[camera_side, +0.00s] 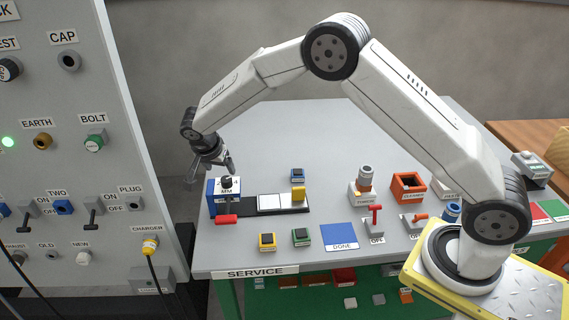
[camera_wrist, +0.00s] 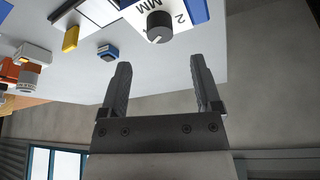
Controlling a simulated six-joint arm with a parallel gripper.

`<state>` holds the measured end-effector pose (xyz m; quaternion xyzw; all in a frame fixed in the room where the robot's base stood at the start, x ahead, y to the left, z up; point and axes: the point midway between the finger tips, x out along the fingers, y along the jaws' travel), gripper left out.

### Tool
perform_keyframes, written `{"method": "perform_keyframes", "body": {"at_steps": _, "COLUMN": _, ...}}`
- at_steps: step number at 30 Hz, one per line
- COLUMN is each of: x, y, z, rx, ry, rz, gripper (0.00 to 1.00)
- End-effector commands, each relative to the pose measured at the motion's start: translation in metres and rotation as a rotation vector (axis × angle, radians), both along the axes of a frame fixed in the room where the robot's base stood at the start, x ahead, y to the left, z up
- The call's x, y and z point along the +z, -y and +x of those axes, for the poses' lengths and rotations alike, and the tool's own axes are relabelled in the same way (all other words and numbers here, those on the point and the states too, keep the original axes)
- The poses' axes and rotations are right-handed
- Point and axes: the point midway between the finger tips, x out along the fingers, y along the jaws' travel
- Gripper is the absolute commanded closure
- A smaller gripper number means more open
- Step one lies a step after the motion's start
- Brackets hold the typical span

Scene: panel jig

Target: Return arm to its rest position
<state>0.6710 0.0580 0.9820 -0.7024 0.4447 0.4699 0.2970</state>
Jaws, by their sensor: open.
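My gripper (camera_side: 212,164) hangs at the left end of the service table, just above and beside a blue box with a black knob (camera_side: 226,182) and a red handle. In the wrist view, my gripper (camera_wrist: 160,90) has its two dark fingers well apart with nothing between them. The knob (camera_wrist: 160,25) sits on a white plate marked "MM", beyond the fingertips and not between them. My arm is arched high over the table from its yellow base at the right.
A grey labelled panel (camera_side: 110,140) stands close at the left. The service table (camera_side: 290,130) holds small coloured blocks, a blue DONE mat (camera_side: 339,236), two switches and an orange bin (camera_side: 408,187). The back of the table is clear.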

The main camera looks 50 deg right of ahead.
Motion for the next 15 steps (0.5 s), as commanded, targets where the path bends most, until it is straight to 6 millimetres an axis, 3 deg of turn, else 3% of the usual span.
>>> {"method": "perform_keyframes", "body": {"at_steps": 5, "x": 0.0106, "y": -0.0045, "z": -0.002, "rx": 0.001, "ry": 0.0, "rz": 0.0, "gripper": 0.19}}
{"method": "perform_keyframes", "body": {"at_steps": 15, "x": 0.0118, "y": -0.0048, "z": -0.0025, "rx": 0.001, "ry": 0.0, "rz": 0.0, "gripper": 0.19}}
